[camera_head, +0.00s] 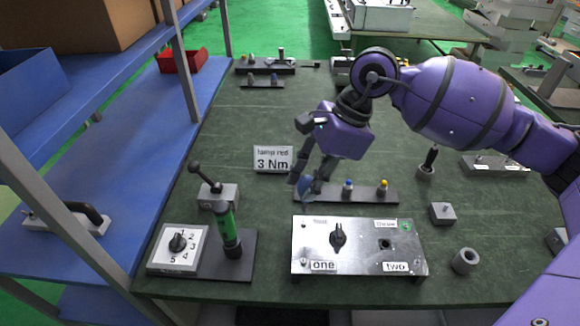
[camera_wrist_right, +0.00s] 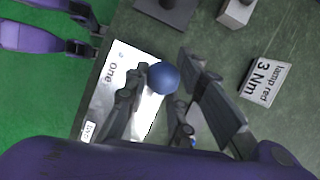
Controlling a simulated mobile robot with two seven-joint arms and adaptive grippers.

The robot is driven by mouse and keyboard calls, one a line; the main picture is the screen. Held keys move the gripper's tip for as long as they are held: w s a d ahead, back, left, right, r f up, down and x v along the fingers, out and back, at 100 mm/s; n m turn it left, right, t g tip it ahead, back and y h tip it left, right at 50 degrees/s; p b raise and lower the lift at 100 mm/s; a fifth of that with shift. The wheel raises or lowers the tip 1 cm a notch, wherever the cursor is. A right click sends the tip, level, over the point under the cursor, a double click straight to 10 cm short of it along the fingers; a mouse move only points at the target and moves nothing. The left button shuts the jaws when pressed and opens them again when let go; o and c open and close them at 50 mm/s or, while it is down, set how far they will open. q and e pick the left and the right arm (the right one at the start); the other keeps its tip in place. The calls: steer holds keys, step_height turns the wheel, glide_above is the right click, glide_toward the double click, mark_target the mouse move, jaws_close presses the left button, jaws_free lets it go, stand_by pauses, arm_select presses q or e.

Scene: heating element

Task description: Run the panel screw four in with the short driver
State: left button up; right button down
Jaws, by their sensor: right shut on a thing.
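My right gripper (camera_head: 306,190) is shut on a round blue knob-like piece (camera_wrist_right: 163,77), held at the left end of a dark rack (camera_head: 330,196). I cannot tell whether it is clear of the rack. A smaller blue piece (camera_head: 347,187) and a yellow-topped piece (camera_head: 383,186) stand in that rack. The metal panel (camera_head: 360,261) lies in front, with a black knob, a square socket and labels "one" and "two". A small screw-like point (camera_head: 303,262) shows near "one". I cannot tell which is screw four. A green-handled tool (camera_head: 227,221) stands upright at the left.
A dial box (camera_head: 178,247) numbered 1 to 5 and a lever block (camera_head: 218,194) stand left. A "lamp red 3 Nm" sign (camera_head: 273,159) stands behind the rack. A grey block (camera_head: 442,213) and ring (camera_head: 465,261) are right. The middle back of the table (camera_head: 260,115) is clear.

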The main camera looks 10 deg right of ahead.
steer(key=shift+w+r+m+t, duration=0.15)
steer(key=shift+w+m+t, duration=0.2)
steer(key=shift+m, duration=0.75)
arm_select(q)
steer(key=shift+w+a, duration=0.1)
steer(key=shift+a, duration=0.2)
arm_select(e)
steer(key=shift+w+d+r, duration=0.1)
steer(key=shift+w+r, duration=0.05)
arm_select(q)
steer(key=shift+s+f, duration=0.25)
